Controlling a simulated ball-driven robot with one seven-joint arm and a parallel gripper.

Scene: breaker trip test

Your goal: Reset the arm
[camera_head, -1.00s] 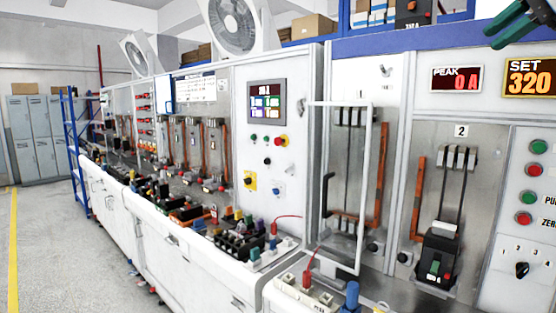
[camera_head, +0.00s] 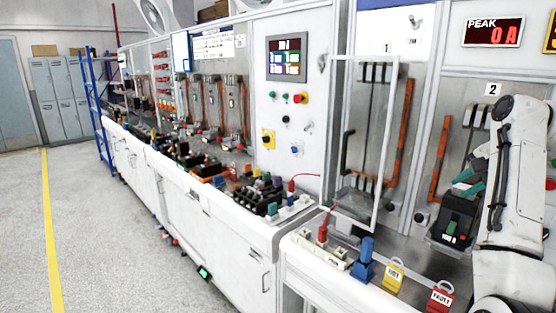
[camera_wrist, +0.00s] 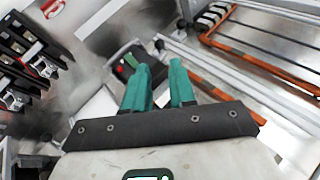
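My gripper (camera_head: 466,182) has teal fingers and is at the right of the head view, in front of bay 2. In the wrist view its two fingers (camera_wrist: 161,64) stand apart with nothing between their tips. A black breaker (camera_head: 453,224) with a green patch and a white rating label stands in bay 2, just below the fingers. In the wrist view a dark block with red and green marks (camera_wrist: 124,66) shows beyond the left finger. I cannot tell whether a finger touches it. My white arm hides the right part of bay 2.
A clear framed guard (camera_head: 388,150) stands at bay 1, left of my arm. A long bench with several breakers runs left.

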